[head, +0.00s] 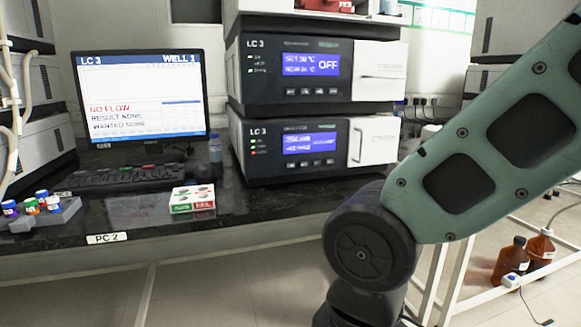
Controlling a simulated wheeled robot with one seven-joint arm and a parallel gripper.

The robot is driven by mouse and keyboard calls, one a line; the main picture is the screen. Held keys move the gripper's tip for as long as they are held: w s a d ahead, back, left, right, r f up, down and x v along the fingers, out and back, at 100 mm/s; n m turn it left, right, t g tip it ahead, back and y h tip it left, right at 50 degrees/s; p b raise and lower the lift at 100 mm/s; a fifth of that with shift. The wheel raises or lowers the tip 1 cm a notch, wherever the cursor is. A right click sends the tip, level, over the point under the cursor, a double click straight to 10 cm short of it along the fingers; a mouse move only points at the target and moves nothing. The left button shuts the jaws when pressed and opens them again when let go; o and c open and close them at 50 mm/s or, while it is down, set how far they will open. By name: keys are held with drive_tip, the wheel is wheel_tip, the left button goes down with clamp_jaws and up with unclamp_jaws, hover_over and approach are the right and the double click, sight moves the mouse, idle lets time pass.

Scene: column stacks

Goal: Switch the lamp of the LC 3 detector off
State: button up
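Two modules labelled LC 3 stand one on the other on the dark bench. The lower module (262,163) has a lit blue display (310,143) that seems to read 254 nm, so it looks like the detector. Small green and red indicator lights (254,147) are on its left, and a row of small buttons (310,164) is under the display. The upper module (262,90) shows temperatures and OFF on its display (312,64). My arm fills the right side, in front of the bench. My gripper is out of view.
A monitor (140,95) reading LC 3, NO FLOW stands left, with a keyboard (130,177) in front. A small box (192,199), a bottle (215,149) and a rack of coloured vials (45,215) are on the bench. Brown bottles (509,262) stand at lower right.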

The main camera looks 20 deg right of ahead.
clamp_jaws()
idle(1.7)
